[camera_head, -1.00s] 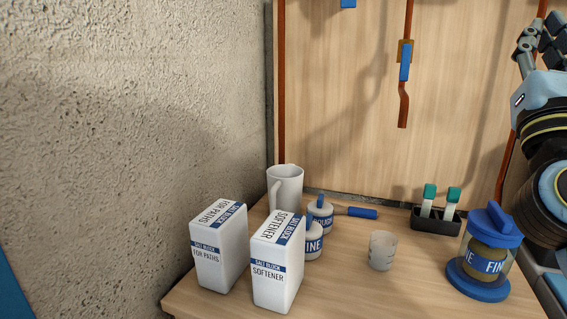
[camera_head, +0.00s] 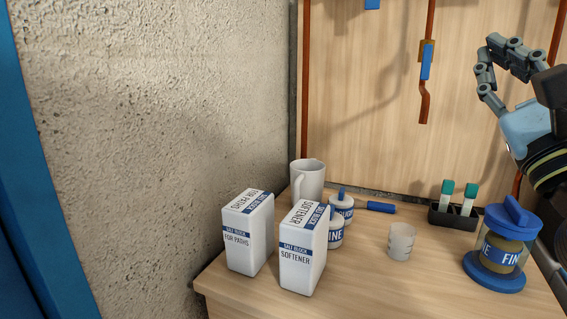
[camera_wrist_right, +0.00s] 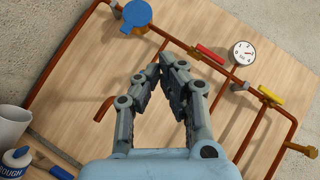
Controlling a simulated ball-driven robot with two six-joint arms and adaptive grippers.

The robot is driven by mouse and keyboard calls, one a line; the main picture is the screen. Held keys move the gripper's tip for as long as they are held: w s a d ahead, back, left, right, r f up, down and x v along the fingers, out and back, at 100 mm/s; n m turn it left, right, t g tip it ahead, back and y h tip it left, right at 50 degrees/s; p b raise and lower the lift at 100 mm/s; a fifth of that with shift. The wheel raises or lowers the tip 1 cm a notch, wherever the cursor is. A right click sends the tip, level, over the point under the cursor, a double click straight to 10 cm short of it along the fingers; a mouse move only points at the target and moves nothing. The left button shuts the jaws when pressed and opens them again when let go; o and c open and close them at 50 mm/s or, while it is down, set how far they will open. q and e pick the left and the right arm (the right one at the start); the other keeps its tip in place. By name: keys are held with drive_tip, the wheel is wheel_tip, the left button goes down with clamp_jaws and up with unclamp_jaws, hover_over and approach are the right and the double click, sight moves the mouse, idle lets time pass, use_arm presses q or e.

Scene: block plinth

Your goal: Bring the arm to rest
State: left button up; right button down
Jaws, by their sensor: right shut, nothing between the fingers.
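My right gripper (camera_head: 487,68) is at the upper right of the head view, raised above the table in front of the wooden back panel. It also fills the middle of the right wrist view (camera_wrist_right: 168,66), with its fingertips together and nothing between them. It touches none of the table's objects. My left gripper is not in either view.
The table (camera_head: 350,290) bears two salt block cartons (camera_head: 249,235), (camera_head: 302,250), a white jug (camera_head: 308,180), small labelled jars (camera_head: 341,209), a clear beaker (camera_head: 400,242), a black rack (camera_head: 454,215) and a blue-lidded jar (camera_head: 497,253). Copper pipes (camera_wrist_right: 235,75) run over the panel.

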drive_tip(key=a+f+n+g+y, duration=0.85)
drive_tip(key=f+n, duration=0.45)
drive_tip(key=n, duration=0.2)
drive_tip(key=s+f+n+g+h, duration=0.3)
drive_tip(key=s+f+n+g, duration=0.25)
drive_tip(key=f, duration=0.55)
drive_tip(key=s+d+f+n+g+h, duration=0.35)
drive_tip(key=s+f, duration=0.25)
drive_tip(key=s, duration=0.3)
drive_tip(key=s+d+f+n+g+h, duration=0.2)
drive_tip(key=s+d+f+n+g, duration=0.3)
drive_tip(key=s, duration=0.3)
wheel_tip(320, 180, down, 26)
drive_tip(key=s+d+g, duration=0.1)
drive_tip(key=s, duration=0.1)
drive_tip(key=s+d+f+m+g, duration=0.1)
drive_tip(key=s+f, duration=1.6)
drive_tip(key=s, duration=0.1)
drive_tip(key=shift+s+y, duration=0.3)
drive_tip(key=shift+s, duration=0.1)
drive_tip(key=shift+s+d, duration=0.1)
drive_tip(key=shift+d, duration=0.05)
